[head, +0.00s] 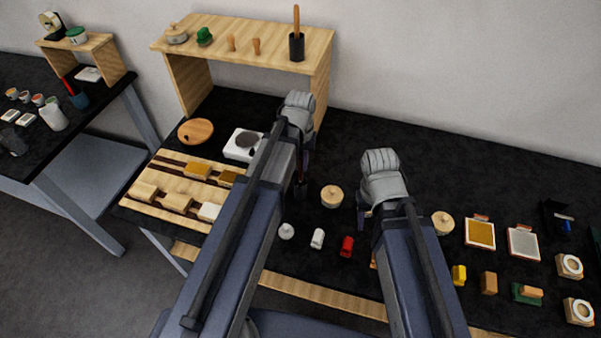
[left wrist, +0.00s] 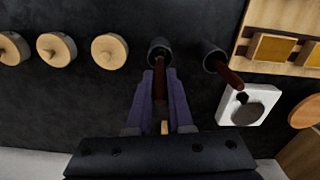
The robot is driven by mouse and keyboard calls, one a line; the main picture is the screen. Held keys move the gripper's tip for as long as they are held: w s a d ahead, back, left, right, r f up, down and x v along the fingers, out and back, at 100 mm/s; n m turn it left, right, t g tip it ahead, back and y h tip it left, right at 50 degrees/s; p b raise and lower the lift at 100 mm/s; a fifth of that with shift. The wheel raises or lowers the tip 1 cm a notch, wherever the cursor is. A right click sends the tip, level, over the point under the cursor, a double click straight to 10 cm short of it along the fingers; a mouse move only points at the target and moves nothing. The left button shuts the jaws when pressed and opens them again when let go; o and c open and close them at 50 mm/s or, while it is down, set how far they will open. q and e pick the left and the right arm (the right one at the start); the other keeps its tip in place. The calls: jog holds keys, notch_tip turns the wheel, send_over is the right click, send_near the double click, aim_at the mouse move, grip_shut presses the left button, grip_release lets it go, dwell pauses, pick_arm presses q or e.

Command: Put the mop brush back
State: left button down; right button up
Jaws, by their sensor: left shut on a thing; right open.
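My left gripper (left wrist: 160,88) is shut on a slim brown brush handle (left wrist: 161,92), which I take to be the mop brush. The handle's far end overlaps the mouth of a dark cup (left wrist: 158,46) in the left wrist view; I cannot tell how deep it sits. A second dark cup (left wrist: 210,52) beside it holds another reddish-brown handle (left wrist: 231,77). In the head view my left gripper (head: 303,168) is over the worktop, and my arm hides much there. My right gripper (head: 364,218) hangs open and empty over the worktop.
A wooden shelf (head: 245,42) at the back holds a black cup (head: 297,50) with a wooden handle. A white device (head: 240,145) and a slotted wooden rack (head: 165,170) stand left. Round wooden pots (head: 332,196) and several small blocks lie nearby.

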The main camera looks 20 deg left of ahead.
aim_at(300, 183)
pick_arm(q)
jog(key=shift+f+b, duration=1.3)
jog(key=shift+f, duration=0.35)
jog(key=shift+f, duration=0.2)
jog(key=c, duration=0.8)
grip_release()
jog(key=shift+r, duration=0.2)
notch_tip(300, 183, up, 12)
jog(key=p, duration=1.2)
jog(key=s+d+m, duration=0.1)
jog(key=s+d, duration=0.2)
jog(key=s, duration=0.1)
jog(key=s+d+m, duration=0.2)
jog(key=s+d, duration=0.2)
jog(key=s, duration=0.1)
jog(key=s+d+m+y, duration=0.1)
jog(key=s+d+m, duration=0.1)
jog(key=s, duration=0.3)
jog(key=shift+s+d, duration=0.1)
jog(key=shift+d, duration=0.65)
